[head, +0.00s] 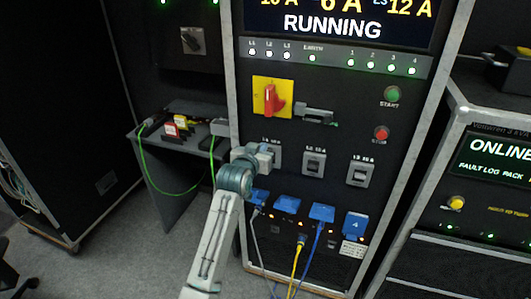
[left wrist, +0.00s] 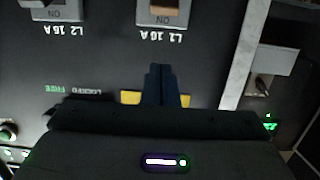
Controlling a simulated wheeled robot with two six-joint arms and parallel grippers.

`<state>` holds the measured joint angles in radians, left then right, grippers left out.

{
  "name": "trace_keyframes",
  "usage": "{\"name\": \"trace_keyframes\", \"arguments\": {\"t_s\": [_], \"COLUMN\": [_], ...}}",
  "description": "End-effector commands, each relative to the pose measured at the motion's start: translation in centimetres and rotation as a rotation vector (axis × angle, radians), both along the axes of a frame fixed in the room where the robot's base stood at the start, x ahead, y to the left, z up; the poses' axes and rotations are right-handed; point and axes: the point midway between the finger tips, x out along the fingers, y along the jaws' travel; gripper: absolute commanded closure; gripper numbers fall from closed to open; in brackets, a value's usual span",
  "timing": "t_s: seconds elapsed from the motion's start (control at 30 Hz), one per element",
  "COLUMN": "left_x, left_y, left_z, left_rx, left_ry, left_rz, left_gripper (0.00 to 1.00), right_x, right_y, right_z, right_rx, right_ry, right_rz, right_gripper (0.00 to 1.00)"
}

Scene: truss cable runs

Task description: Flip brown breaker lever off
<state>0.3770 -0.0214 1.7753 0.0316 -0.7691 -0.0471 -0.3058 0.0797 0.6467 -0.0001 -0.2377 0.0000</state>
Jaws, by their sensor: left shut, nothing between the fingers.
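In the left wrist view, which is upside down, the brown lever (left wrist: 166,5) of the L1 16 A breaker is cut by the top edge, with an ON mark beside it. In the head view my left wrist partly covers the L1 breaker (head: 277,157), so its lever cannot be made out. My left gripper (left wrist: 162,70) is shut and empty, its dark fingertips pointing toward the breaker with a visible gap in the picture. It also shows in the head view (head: 266,152), its fingers unclear. My right gripper is not in view.
The L2 breaker (head: 314,163) and L3 breaker (head: 360,173) sit to the right. Above is a red rotary switch (head: 272,100) on a yellow plate, with a grey latch (head: 318,115) beside it. Blue plugs (head: 285,204) with cables line the row below.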

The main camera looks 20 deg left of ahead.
Motion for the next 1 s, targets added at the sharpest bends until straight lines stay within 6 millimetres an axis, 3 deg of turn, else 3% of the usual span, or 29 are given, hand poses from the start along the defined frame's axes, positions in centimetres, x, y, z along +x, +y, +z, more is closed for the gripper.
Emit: {"name": "trace_keyframes", "arguments": {"t_s": [0.33,0.6,1.0], "left_x": [6.1,3.9,3.7], "left_y": [-0.2,-0.1,-0.1], "left_z": [-0.9,-4.1,-4.6], "left_rx": [0.000,0.000,0.000], "left_ry": [0.001,0.002,0.000], "left_rz": [0.000,0.000,0.000], "left_gripper": [1.00,1.00,1.00], "right_x": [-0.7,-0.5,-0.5], "right_y": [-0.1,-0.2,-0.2], "right_z": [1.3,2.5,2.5], "right_rx": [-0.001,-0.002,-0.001], "right_ry": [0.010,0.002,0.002], "right_rz": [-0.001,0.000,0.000], "right_gripper": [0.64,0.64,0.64]}}
